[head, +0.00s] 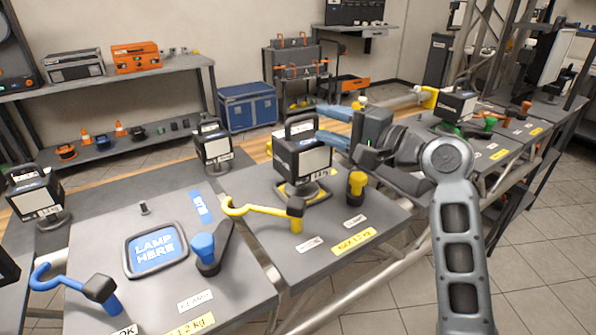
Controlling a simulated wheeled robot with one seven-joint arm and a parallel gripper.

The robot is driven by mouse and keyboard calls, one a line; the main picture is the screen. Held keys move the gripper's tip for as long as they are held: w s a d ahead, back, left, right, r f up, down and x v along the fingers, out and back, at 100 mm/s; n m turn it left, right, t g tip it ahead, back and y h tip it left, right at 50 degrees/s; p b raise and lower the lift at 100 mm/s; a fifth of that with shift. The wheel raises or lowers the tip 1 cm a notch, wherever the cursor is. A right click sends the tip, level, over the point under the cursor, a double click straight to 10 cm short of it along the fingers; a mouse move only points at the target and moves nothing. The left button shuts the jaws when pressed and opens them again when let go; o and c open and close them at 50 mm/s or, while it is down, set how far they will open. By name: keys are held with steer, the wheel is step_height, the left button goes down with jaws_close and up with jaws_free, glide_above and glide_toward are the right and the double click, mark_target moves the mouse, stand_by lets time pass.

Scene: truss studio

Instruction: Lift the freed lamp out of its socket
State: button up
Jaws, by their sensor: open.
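A black box-shaped lamp (302,158) with a pale front panel and a top carry handle stands upright on a round base at the middle bench plate (330,225). My gripper (323,123) has two blue fingers, spread apart and pointing left at the height of the lamp's handle. The fingertips are close to the handle's right side in the picture. Nothing shows between them, and I cannot tell whether they touch the lamp. A yellow hooked lever (262,208) lies to the lamp's front left, and a yellow knob (356,186) stands at its right. The socket is mostly hidden beneath the lamp.
Other lamps stand at left (36,192), behind (212,148) and at right (455,108). Metal truss rails run along the benches.

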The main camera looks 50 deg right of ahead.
mark_target(305, 119)
steer(key=shift+w+a+f+p, duration=0.15)
steer(key=shift+w+p, duration=0.1)
steer(key=shift+w, duration=1.35)
steer(key=shift+w+a+p, duration=0.15)
steer(key=shift+w+p, duration=0.05)
steer(key=shift+w, duration=1.35)
steer(key=shift+c, duration=0.3)
jaws_close()
